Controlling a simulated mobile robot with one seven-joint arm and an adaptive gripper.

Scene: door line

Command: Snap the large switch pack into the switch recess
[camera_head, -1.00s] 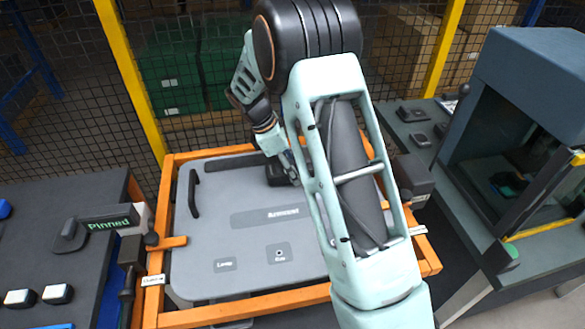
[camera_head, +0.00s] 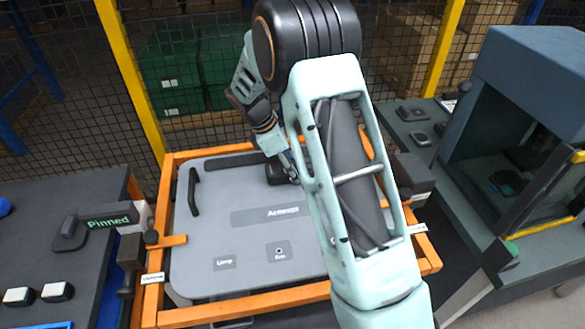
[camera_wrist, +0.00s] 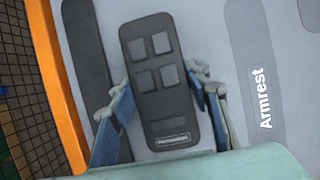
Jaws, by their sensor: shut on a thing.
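The large switch pack (camera_wrist: 161,80) is a dark grey rounded block with several square buttons and a small label at its lower end. My gripper (camera_wrist: 164,103) is shut on its two long sides in the wrist view. In the head view the pack (camera_head: 276,173) shows as a small dark block at the upper middle of the grey door panel (camera_head: 215,230), beside my gripper (camera_head: 290,165). The pack is over or against the panel; I cannot tell whether it touches. The switch recess is not clearly visible and may be hidden by the pack.
An orange frame (camera_head: 155,280) surrounds the panel. A dark strip (camera_wrist: 92,60) lies alongside the pack, and a dark handle (camera_head: 193,190) stands at the panel's left. A "Pinned" bench (camera_head: 40,240) is at left, a blue-grey cabinet (camera_head: 540,90) at right. A mesh fence is behind.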

